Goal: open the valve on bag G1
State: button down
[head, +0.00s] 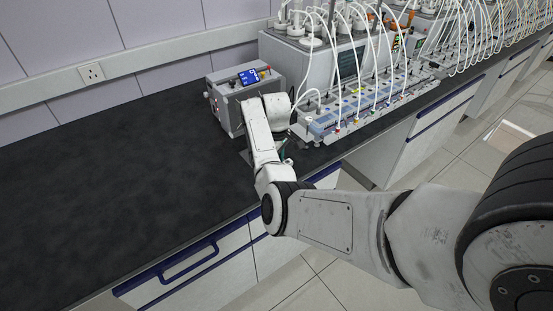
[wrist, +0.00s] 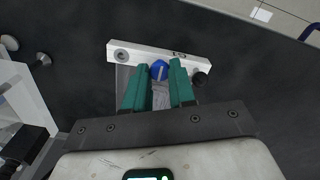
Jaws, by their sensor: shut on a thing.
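In the wrist view, bag G1 shows as a white bar (wrist: 140,55) with a grey bag body under it, lying on the dark bench. A blue valve knob (wrist: 159,69) with a pale ridge sits near the middle of the bar. My gripper (wrist: 158,75) has its two teal fingers on either side of the knob and is shut on it. The fingers hide much of the bag body. In the head view my arm largely hides the gripper and the bag at the bench's front edge.
The dark bench (head: 110,180) is clear on the left. A wall socket (head: 92,73) is behind.

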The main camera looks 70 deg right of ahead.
jog(key=c, duration=0.9)
grip_release()
jog(key=shift+c, duration=0.2)
notch_tip(320, 180, up, 11)
jog(key=b, duration=0.1)
jog(key=shift+f, duration=0.1)
jog(key=shift+h, duration=0.6)
jog(key=a+f, duration=0.2)
jog(key=s+a+f, duration=0.1)
jog(key=a+f, duration=0.2)
jog(key=s+a+f+b, duration=0.1)
jog(key=a+f, duration=0.1)
jog(key=shift+a+f, duration=0.15)
jog(key=shift+a, duration=0.05)
jog(key=s+a+f, duration=0.2)
jog(key=s+a, duration=0.3)
jog(key=a, duration=0.4)
jog(key=s+a+f, duration=0.3)
jog(key=s+a, duration=0.2)
jog(key=a, duration=0.4)
jog(key=s+a+f+t+y, duration=0.1)
jog(key=s+a+f, duration=0.1)
jog(key=s+a, duration=0.3)
jog(key=a+b, duration=0.1)
jog(key=a, duration=0.3)
jog(key=shift+s+a+f+n, duration=0.35)
jog(key=shift+s+a+n, duration=0.05)
